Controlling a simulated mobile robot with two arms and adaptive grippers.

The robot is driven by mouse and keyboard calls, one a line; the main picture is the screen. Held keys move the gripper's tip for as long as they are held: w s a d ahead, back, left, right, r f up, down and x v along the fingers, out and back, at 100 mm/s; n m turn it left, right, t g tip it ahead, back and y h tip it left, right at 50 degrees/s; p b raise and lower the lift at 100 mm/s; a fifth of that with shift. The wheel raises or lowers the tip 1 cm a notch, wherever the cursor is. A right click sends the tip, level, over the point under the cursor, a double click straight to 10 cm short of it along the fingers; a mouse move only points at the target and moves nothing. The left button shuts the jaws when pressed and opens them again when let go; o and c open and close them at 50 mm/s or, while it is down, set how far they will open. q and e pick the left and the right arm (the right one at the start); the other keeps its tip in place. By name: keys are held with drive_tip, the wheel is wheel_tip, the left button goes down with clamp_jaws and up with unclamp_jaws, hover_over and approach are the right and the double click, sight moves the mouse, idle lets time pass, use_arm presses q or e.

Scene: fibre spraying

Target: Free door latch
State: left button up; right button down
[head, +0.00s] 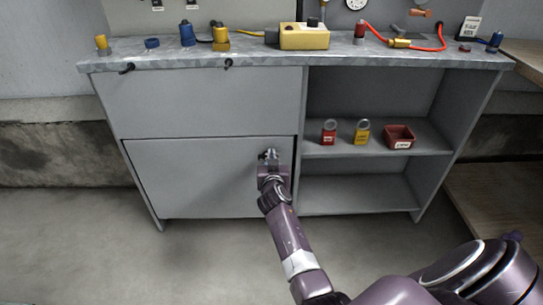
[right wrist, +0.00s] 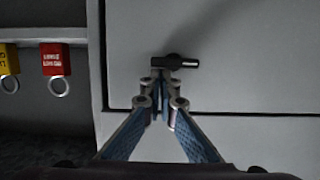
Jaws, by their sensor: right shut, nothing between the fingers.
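The lower cabinet door (head: 195,180) is closed and flush, a grey panel under an upper grey panel. Its latch (head: 268,154) sits at the door's upper right corner and is mostly hidden by my gripper in the head view. In the right wrist view, which is upside down, the latch is a black handle (right wrist: 177,62) lying sideways on the door face. My right gripper (right wrist: 161,90) is shut and empty, its fingertips right at the latch; I cannot tell whether they touch it. It also shows in the head view (head: 268,163). My left gripper is not in view.
Open shelves right of the door hold a red padlock (head: 329,134), a yellow padlock (head: 361,134) and a red bin (head: 399,137). The worktop (head: 260,52) above carries a yellow control box (head: 304,37), cables and small fittings. The floor before the door's left part is clear.

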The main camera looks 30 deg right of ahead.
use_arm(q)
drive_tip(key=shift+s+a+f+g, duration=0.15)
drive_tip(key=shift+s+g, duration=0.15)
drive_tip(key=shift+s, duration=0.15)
use_arm(e)
drive_tip(key=shift+s+d+f+m, duration=0.1)
drive_tip(key=shift+d+f+m, duration=0.05)
drive_tip(key=shift+m, duration=0.45)
